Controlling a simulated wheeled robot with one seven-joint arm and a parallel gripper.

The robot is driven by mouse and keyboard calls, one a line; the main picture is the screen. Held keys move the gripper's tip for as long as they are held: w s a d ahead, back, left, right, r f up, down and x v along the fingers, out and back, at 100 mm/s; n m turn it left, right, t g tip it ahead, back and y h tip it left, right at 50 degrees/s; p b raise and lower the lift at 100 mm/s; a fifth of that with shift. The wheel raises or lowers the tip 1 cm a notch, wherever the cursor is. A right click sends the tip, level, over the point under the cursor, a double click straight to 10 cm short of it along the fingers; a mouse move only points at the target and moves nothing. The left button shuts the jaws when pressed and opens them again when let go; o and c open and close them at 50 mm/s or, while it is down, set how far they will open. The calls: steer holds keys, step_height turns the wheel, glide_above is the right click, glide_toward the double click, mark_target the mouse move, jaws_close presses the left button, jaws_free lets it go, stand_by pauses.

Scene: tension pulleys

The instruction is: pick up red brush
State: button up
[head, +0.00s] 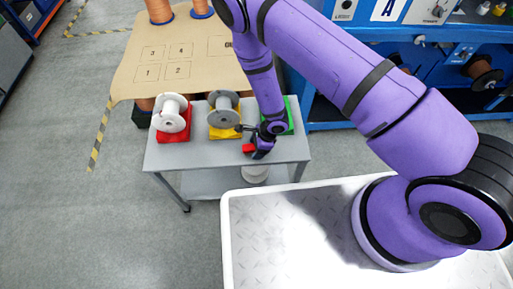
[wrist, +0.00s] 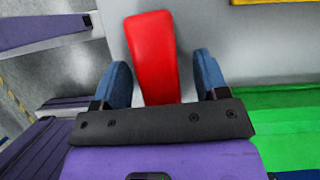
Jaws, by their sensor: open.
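The red brush (wrist: 153,52) lies on the grey cart top in the wrist view. Only its smooth red upper side shows, and its near end runs down behind the gripper body. In the head view a small red part of the brush (head: 249,148) shows at the cart's front edge, beside my gripper (head: 262,152). In the wrist view my gripper (wrist: 165,85) is open, with one blue finger on each side of the brush. A gap shows between the brush and each finger.
The grey cart (head: 185,153) also holds a white spool on a red base (head: 173,136), a grey spool on a yellow base (head: 222,131) and a green base (head: 290,120). A cardboard-topped table (head: 130,75) stands behind. The cart's front left top is clear.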

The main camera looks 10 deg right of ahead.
steer(key=shift+f, duration=0.1)
stand_by(0.3)
steer(key=c, duration=1)
steer(key=shift+r, duration=0.4)
step_height(320, 180, up, 3)
steer(key=shift+f, duration=0.1)
steer(key=s+d, duration=0.2)
steer(key=d, duration=0.3)
steer(key=s+d+r, duration=0.1)
steer(key=s+d, duration=0.1)
steer(key=d, duration=0.2)
steer(key=s+d, duration=0.2)
steer(key=d, duration=0.3)
steer(key=shift+s+d+r, duration=0.3)
steer(key=shift+s, duration=0.05)
